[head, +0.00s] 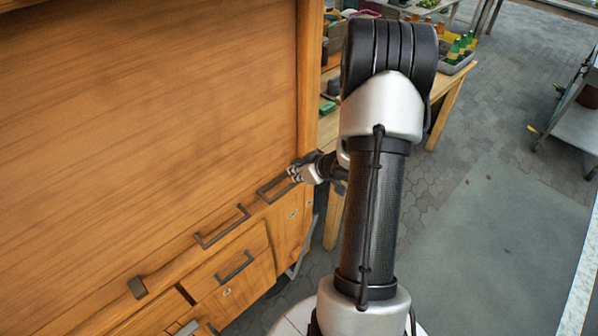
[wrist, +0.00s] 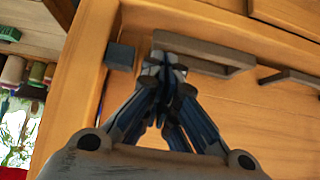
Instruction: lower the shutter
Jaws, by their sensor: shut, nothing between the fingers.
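The shutter (head: 150,110) is a large, flat panel of orange-brown wood filling the left of the head view. It reaches down to a wooden strip that carries dark bar handles. One bar handle (head: 222,228) is near the middle and another (head: 272,191) is at the right end. My gripper (head: 296,173) is shut and empty by that right-hand handle. In the wrist view my gripper's fingertips (wrist: 168,68) overlap the left end of a dark bar handle (wrist: 212,57). I cannot tell whether they touch it. The upper part of the shutter is out of view.
A drawer with a dark handle (head: 235,267) is below the strip. A small dark block (wrist: 120,56) is left of my fingertips in the wrist view. A wooden table (head: 450,95) with green bottles (head: 461,45) stands behind my arm.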

